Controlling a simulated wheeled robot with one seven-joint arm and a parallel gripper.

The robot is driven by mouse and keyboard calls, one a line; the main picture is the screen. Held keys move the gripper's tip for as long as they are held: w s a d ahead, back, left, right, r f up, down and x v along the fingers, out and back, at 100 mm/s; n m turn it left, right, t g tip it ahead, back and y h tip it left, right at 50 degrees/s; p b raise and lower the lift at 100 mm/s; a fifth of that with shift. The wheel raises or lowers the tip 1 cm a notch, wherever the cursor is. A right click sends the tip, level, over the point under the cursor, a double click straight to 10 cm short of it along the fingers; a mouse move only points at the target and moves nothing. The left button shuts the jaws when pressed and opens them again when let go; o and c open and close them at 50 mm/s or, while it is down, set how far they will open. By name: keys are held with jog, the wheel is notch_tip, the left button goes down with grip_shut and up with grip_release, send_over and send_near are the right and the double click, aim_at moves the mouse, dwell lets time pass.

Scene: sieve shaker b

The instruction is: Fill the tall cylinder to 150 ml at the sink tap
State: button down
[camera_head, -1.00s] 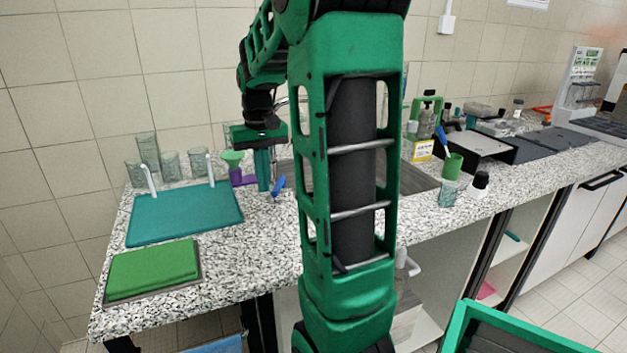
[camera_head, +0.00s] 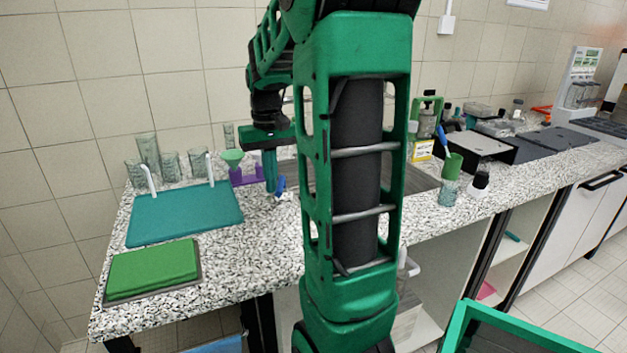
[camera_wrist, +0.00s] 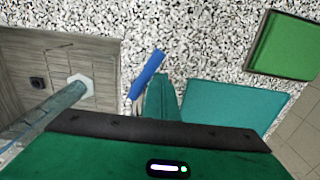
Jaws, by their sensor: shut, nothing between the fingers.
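In the wrist view, a clear tube-like cylinder (camera_wrist: 62,103) with a pale hexagonal foot (camera_wrist: 81,86) stands in the grey sink (camera_wrist: 25,55), and my gripper's body hides part of it. I take it for the tall cylinder; its water level cannot be read. In the head view my arm covers much of the sink (camera_head: 408,180), and I cannot make out the tap clearly. My gripper (camera_head: 270,190) points down over the counter left of the sink. Its teal fingers, also in the wrist view (camera_wrist: 160,92), are shut and empty, apart from the cylinder.
A blue rod (camera_wrist: 147,73) lies beside the sink near my fingers. A beaker (camera_head: 449,191) stands right of the sink.

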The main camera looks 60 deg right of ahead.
jog(key=shift+s+d, duration=0.15)
jog(key=shift+s, duration=0.05)
jog(key=shift+s+d, duration=0.25)
jog(key=shift+s, duration=0.1)
jog(key=shift+s+d, duration=0.1)
jog(key=shift+d, duration=0.05)
dwell(0.4)
jog(key=shift+r, duration=0.1)
notch_tip(320, 180, up, 7)
jog(key=shift+w+a, duration=0.3)
jog(key=shift+a, duration=0.15)
